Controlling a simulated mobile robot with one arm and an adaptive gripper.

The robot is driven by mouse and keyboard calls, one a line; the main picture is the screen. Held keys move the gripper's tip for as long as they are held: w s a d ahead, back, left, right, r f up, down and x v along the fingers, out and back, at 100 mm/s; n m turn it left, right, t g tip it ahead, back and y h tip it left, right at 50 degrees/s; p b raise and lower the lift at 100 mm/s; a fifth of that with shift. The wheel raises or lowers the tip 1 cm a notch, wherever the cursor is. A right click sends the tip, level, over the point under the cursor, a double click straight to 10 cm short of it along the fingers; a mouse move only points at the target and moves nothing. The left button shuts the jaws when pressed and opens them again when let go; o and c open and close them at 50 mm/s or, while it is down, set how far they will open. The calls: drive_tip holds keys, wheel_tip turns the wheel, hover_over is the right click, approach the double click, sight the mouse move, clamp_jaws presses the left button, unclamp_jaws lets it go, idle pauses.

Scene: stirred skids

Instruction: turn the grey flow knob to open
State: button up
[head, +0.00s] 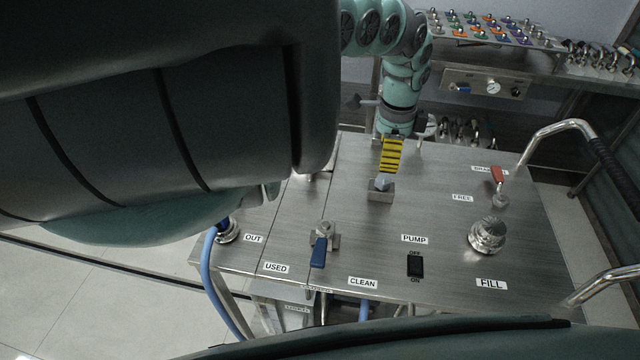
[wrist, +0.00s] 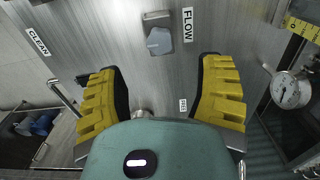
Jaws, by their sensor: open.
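The grey flow knob (head: 381,184) sits on a small square metal base on the steel panel in the head view. In the wrist view the grey knob (wrist: 159,41) lies beyond the fingertips, near the FLOW label (wrist: 188,25). Its pointed handle looks slightly skewed on its base. My gripper (head: 391,158) has yellow ribbed fingers and hangs just above the knob in the head view. In the wrist view my gripper (wrist: 161,62) is open and empty, its fingers spread wide on either side of the knob's line. I see no contact with the knob.
The panel also carries a blue-handled valve (head: 319,250), a black pump switch (head: 415,265), a round silver cap (head: 487,235) and a red lever (head: 497,175). Bent metal rails (head: 560,126) stand at the right. A pressure gauge (wrist: 290,90) is at the wrist view's right.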

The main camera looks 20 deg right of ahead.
sight(384, 179)
drive_tip(key=f, duration=0.6)
drive_tip(key=shift+s+d+f, duration=0.1)
drive_tip(key=shift+s+f, duration=0.1)
drive_tip(key=shift+f, duration=0.1)
drive_tip(key=shift+w+f+b, duration=0.15)
drive_tip(key=shift+f+b, duration=0.15)
drive_tip(key=shift+f, duration=0.4)
clamp_jaws()
